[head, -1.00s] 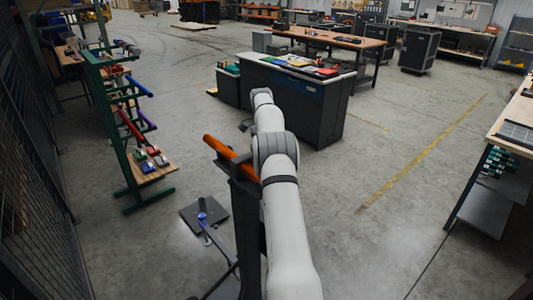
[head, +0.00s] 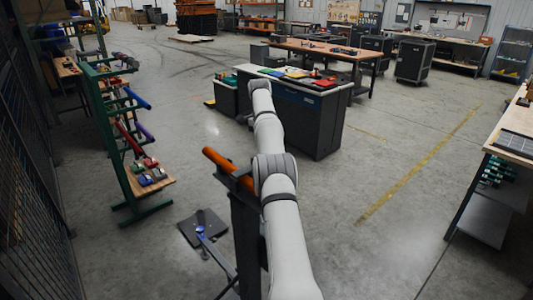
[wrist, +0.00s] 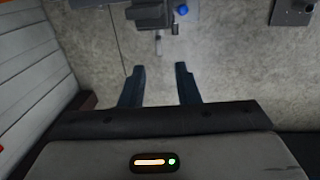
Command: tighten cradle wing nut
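An orange tube (head: 228,168) lies across the top of a dark post (head: 244,235), against a dark cradle bracket beside my arm. A blue knob-like part (head: 200,229) shows low down near a dark floor plate (head: 206,220); I cannot tell whether it is the wing nut. In the wrist view a blue round part (wrist: 181,9) sits at the top edge beside a dark bracket (wrist: 150,13). My gripper (wrist: 158,84) has its two fingers apart with only floor showing between them. The bracket lies beyond the fingertips. In the head view my arm hides the gripper.
A green rack (head: 122,140) with coloured rolls stands at left, by a mesh fence (head: 35,200). A dark workbench (head: 310,120) stands ahead of my arm. A wooden-topped bench (head: 511,135) is at right. The floor between them is clear.

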